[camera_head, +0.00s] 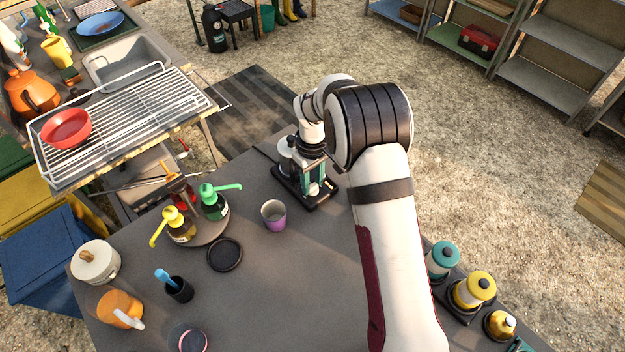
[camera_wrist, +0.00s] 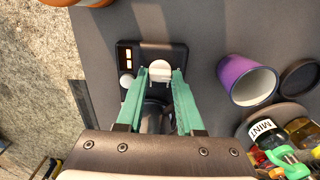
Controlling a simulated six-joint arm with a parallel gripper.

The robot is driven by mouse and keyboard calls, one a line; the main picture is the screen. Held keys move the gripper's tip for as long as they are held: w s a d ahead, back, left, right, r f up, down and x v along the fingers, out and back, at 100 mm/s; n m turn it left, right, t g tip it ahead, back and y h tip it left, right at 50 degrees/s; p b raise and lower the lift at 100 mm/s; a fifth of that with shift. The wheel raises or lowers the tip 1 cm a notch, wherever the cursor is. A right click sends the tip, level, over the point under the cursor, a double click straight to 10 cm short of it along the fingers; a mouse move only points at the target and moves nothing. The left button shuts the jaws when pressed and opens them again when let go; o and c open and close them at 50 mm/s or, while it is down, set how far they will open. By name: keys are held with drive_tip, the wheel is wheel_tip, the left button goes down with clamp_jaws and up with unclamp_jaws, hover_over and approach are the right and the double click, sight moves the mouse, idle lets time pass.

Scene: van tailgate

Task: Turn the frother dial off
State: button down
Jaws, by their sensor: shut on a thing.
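The frother (camera_head: 323,202) is a black-based machine on the grey counter, partly hidden by my arm in the head view. The pale frother dial (camera_wrist: 160,71) is on the base. My gripper (camera_wrist: 157,76) has its two teal fingers on either side of the dial, shut on it. In the head view my gripper (camera_head: 313,180) reaches down at the frother. I cannot tell which setting the dial points to.
A purple cup (camera_head: 274,215) stands close by on the counter. A round tray (camera_head: 206,232) holds green and yellow pump bottles. A black coaster (camera_head: 225,254) lies nearby. Teal and yellow jars (camera_head: 473,290) stand at the right edge. The counter's middle front is clear.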

sight(313, 186)
drive_tip(key=shift+n, duration=0.5)
drive_tip(key=c, duration=0.8)
unclamp_jaws()
wheel_tip(313, 186, up, 16)
drive_tip(key=shift+f, duration=0.1)
drive_tip(key=s+d+r+m, duration=0.3)
drive_tip(key=s+d+m, duration=0.1)
drive_tip(key=s, duration=0.3)
drive_tip(key=s+d+r+m, duration=0.3)
drive_tip(key=s, duration=0.4)
drive_tip(key=s+d+f+m, duration=0.1)
drive_tip(key=s+m, duration=0.1)
drive_tip(key=s, duration=0.4)
drive_tip(key=s+d+f+m+y, duration=0.1)
drive_tip(key=s+m, duration=0.2)
drive_tip(key=s, duration=0.3)
drive_tip(key=s+d+f+m, duration=0.1)
drive_tip(key=s+m, duration=0.2)
drive_tip(key=s, duration=0.3)
drive_tip(key=shift+f+y, duration=0.35)
drive_tip(key=shift+y, duration=0.05)
